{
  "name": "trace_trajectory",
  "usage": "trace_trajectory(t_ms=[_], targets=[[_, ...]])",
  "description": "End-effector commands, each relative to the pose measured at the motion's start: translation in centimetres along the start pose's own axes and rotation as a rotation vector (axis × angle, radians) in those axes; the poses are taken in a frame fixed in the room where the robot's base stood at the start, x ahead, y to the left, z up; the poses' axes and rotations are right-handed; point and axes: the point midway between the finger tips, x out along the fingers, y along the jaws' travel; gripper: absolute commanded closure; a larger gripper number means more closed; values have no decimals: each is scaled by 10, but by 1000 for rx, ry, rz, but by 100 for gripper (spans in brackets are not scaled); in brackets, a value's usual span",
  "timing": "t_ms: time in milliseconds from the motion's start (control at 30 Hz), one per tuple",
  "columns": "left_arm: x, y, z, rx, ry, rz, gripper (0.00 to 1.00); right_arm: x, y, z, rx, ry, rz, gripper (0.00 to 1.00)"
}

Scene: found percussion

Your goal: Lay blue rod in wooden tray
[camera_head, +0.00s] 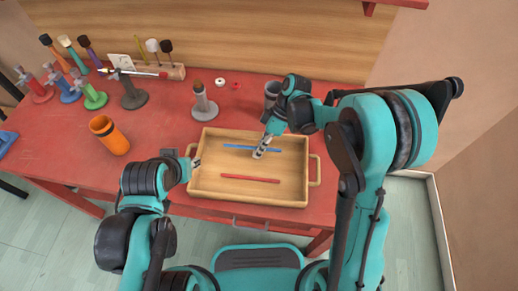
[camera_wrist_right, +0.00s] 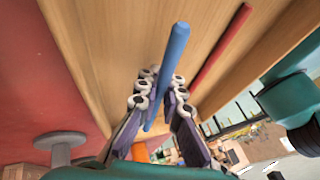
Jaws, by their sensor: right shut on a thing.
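The wooden tray (camera_head: 222,166) lies on the red table, with a handle at each side. The blue rod (camera_head: 238,146) is over the back half of the tray floor, roughly parallel to its long side. My right gripper (camera_head: 262,153) is shut on the blue rod, which also shows between the fingers in the right wrist view (camera_wrist_right: 176,48). I cannot tell whether the rod touches the tray floor. My left gripper (camera_head: 196,163) is at the tray's left edge, too small to read.
A red rod (camera_head: 250,178) lies in the tray's front half. A grey stand (camera_head: 204,102) and a dark cup (camera_head: 272,92) are behind the tray. Several coloured stands and mallets fill the back left.

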Motion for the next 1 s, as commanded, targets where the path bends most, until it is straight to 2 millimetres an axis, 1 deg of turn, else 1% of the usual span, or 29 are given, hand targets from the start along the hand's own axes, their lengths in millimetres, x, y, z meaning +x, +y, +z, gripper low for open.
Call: trace_trajectory(t_ms=[67,100,167,200,467,567,667,1000], targets=[[0,0,0,0,0,0,68,0,0,0,0,0,0,100],[0,0,0,0,0,0,68,0,0,0,0,0,0,89],[0,0,0,0,0,0,68,0,0,0,0,0,0,73],[0,0,0,0,0,0,68,0,0,0,0,0,0,69],[0,0,0,0,0,0,68,-1,0,0,0,0,0,69],[0,0,0,0,0,0,68,-5,0,0,1,0,0,69],[0,0,0,0,0,0,68,-18,0,0,3,1,1,69],[0,0,0,0,0,0,68,-90,0,0,2,0,1,69]])
